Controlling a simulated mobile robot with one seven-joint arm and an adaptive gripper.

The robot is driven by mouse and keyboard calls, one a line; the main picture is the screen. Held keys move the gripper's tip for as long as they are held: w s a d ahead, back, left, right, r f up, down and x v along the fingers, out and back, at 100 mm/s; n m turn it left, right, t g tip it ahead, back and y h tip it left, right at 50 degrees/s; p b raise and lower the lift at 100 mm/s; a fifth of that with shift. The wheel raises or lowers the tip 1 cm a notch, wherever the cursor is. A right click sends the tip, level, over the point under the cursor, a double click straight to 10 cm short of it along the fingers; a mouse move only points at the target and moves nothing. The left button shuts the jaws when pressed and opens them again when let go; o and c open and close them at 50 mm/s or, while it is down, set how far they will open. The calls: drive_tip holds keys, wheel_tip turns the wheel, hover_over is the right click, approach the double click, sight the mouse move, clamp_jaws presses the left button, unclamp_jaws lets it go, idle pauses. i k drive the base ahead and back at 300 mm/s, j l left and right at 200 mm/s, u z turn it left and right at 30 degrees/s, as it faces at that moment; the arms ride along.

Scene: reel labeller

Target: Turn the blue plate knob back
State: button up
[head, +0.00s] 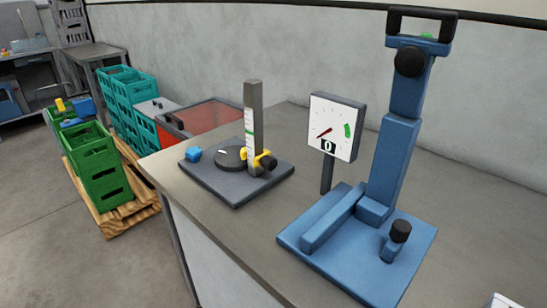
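The blue plate (350,270) lies on the grey worktop at the right. A black knob (400,231) sits on a short blue stem near the plate's right side. A thick blue column rises from the plate, with a second black knob (410,60) near its top and a dark handle (422,22) above it. A blue bar (332,218) lies along the plate's left side. A white gauge (334,125) with a red needle, a green mark and a "0" window stands just behind the plate. My gripper is not in view.
Left of the gauge, a dark plate (225,190) carries a grey post (253,125), a round black disc, a yellow clamp with a black knob, and a blue block. A red-topped box (205,122) and green crates (95,165) stand beyond the worktop's left edge.

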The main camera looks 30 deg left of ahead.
sight(194, 153)
drive_tip(key=u, duration=1.35)
drive_tip(key=k+j, duration=0.4)
